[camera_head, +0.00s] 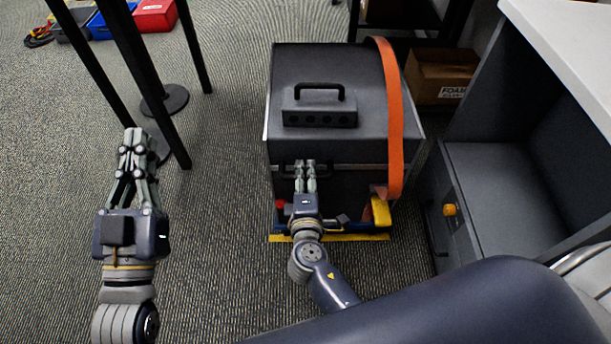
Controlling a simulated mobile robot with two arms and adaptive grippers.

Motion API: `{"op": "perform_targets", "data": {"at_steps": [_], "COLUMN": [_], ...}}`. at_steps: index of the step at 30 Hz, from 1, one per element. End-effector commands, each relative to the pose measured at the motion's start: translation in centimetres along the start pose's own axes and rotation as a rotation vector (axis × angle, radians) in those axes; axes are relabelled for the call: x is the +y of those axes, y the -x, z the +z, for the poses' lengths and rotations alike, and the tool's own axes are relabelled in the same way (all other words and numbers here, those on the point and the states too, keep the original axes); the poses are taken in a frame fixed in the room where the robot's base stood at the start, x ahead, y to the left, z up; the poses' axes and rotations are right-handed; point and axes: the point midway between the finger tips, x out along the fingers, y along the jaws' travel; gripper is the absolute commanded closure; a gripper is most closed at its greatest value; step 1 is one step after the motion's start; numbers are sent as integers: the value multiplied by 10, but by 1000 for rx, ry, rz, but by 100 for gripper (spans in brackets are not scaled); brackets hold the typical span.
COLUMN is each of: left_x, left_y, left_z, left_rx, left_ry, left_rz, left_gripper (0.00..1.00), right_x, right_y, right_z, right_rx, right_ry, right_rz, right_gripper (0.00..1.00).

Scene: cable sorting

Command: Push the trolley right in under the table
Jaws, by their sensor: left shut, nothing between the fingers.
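The trolley (345,228) shows as a low blue base with a yellow front edge, on the carpet at the middle. A large dark grey case (330,70) with a top handle stands on it, with an orange strap (391,110) over its right side. My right gripper (305,168) is at the case's near face, by a side handle; its fingers lie close together, and whether they grip anything is unclear. My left gripper (134,135) is shut and empty over the carpet, left of the trolley. The trolley's wheels are hidden. A black frame (459,22) stands behind the case, perhaps the table.
A grey desk unit (490,150) with a pale top stands close on the right. A cardboard box (440,78) lies behind right. Black posts (150,80) with round bases stand at left. Red (155,15) and blue bins lie at the far left. Carpet between posts and trolley is clear.

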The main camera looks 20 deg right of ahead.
Motion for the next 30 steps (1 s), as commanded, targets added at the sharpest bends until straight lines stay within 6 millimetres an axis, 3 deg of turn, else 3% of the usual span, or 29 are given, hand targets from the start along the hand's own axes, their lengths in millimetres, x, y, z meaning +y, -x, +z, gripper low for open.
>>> {"op": "perform_targets", "data": {"at_steps": [8, 13, 23, 30], "left_x": [0, 0, 0, 0], "left_y": [0, 0, 0, 0], "left_z": [-1, -1, -1, -2], "left_rx": [6, 6, 5, 14], "left_ry": [0, 0, 0, 1], "left_rz": [0, 0, 0, 0], "left_gripper": [100, 100, 100, 100], "right_x": [0, 0, 1, 9], "right_y": [-2, -2, -6, -37], "right_z": [0, 0, 0, 1], "right_rx": [0, -1, -1, -3], "right_ry": [0, -1, -1, -1], "right_rz": [-1, -1, 0, 5], "right_gripper": [66, 100, 100, 100]}}
